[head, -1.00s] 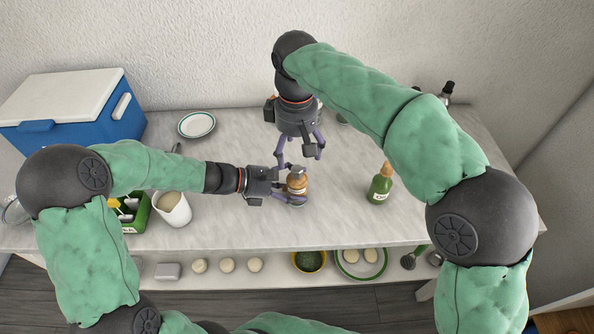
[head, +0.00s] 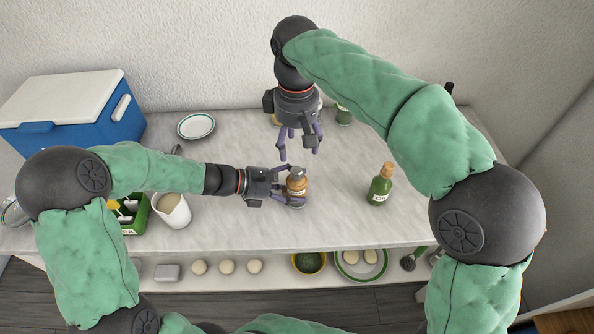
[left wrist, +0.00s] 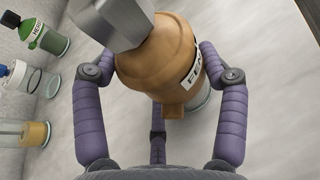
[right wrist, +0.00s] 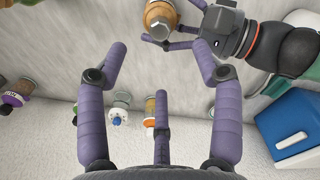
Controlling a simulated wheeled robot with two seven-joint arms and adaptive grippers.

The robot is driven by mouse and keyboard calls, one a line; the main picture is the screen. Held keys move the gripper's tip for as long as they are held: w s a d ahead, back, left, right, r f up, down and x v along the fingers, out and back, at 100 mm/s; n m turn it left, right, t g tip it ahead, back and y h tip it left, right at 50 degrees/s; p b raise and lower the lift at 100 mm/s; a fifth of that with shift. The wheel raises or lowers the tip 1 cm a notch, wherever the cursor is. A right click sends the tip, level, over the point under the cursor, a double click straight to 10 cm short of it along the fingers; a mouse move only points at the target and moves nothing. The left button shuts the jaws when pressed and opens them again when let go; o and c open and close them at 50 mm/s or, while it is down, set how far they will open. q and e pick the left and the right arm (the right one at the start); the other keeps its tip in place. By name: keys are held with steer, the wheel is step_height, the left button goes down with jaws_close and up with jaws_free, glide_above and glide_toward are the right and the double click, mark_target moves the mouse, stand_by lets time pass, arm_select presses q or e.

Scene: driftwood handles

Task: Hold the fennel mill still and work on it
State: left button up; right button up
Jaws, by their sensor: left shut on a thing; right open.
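The fennel mill (head: 297,187) has an orange-brown body, a grey metal top and a white label, partly readable in the left wrist view (left wrist: 165,62). It stands on the counter. My left gripper (head: 286,186) is shut on its body from the left; the fingers lie on both sides of it. My right gripper (head: 300,150) is open and empty, above the counter behind the mill. In the right wrist view the mill (right wrist: 160,18) is at the top, beyond the open fingers (right wrist: 160,62), apart from them.
A green bottle (head: 380,187) with a cork stands to the right. A white jug (head: 172,209) and green crate (head: 135,215) are at left. A plate (head: 196,125) and blue cooler (head: 85,115) are behind. Several jars, including a green-capped one (left wrist: 45,38), stand near the wall.

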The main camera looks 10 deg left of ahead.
mark_target(296, 170)
steer(key=shift+r, duration=0.15)
steer(key=shift+f, duration=4.95)
steer(key=c, duration=1.1)
